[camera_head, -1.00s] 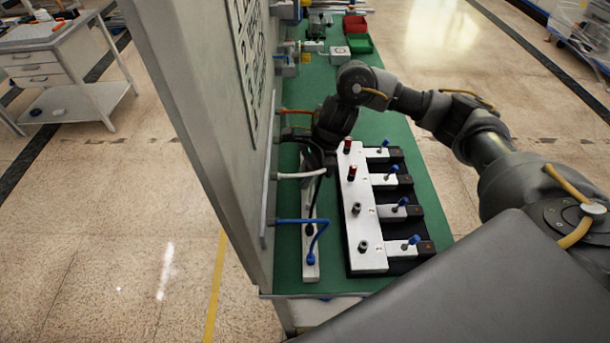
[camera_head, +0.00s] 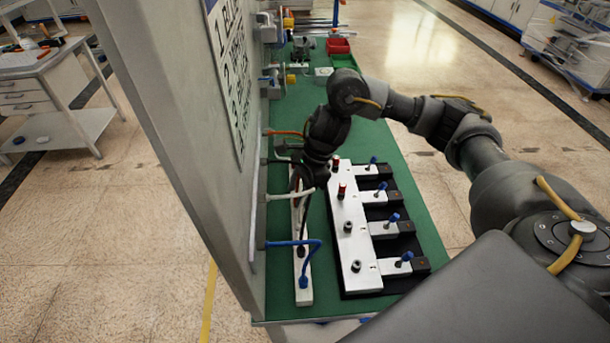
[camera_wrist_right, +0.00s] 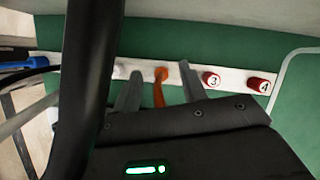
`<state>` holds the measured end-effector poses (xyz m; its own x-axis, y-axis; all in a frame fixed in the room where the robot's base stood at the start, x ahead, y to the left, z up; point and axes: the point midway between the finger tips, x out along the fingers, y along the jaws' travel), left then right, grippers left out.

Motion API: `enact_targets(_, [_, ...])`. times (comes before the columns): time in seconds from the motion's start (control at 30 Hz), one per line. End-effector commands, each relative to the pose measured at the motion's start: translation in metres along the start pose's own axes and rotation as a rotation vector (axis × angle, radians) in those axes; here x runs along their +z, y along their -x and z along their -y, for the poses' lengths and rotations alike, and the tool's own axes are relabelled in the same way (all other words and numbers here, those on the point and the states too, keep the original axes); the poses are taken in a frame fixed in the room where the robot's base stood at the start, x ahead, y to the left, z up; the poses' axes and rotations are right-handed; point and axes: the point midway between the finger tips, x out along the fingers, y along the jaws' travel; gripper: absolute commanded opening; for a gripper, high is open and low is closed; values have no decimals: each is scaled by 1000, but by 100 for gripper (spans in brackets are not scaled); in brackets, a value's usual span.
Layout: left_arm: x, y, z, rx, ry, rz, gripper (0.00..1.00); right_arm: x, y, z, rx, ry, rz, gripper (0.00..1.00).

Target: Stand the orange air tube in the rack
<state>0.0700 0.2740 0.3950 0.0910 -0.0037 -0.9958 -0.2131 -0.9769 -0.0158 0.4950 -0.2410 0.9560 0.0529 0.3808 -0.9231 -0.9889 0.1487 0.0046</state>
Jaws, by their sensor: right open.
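The orange air tube (camera_head: 283,132) comes out of the grey panel in the head view, and its far part is hidden behind my right arm. In the right wrist view the orange tube (camera_wrist_right: 159,94) has its end at the white rack (camera_wrist_right: 226,80), between my two fingers. I cannot tell how deep it sits. My right gripper (camera_head: 302,182) is low over the rack (camera_head: 303,275); its fingers (camera_wrist_right: 160,76) are open on either side of the tube, with gaps showing. My left gripper is out of view.
Blue (camera_head: 290,242) and white (camera_head: 290,196) tubes run from the panel to the rack. Red caps marked 3 (camera_wrist_right: 211,79) and 4 (camera_wrist_right: 262,85) sit on the rack. A fixture (camera_head: 350,238) with blue-knobbed clamps stands to its right. Green table (camera_head: 420,220) is bare farther right.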

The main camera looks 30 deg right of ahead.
Motion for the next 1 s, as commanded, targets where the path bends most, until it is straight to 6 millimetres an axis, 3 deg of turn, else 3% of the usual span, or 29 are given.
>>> enact_targets(0.2, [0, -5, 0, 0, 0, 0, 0, 0, 45, 2, -6, 0, -1, 42])
enact_targets(0.4, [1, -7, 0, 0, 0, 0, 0, 0, 70, 1, -3, 0, -1, 42])
enact_targets(1.0, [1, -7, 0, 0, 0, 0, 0, 0, 77, 0, 0, -1, 0, 42])
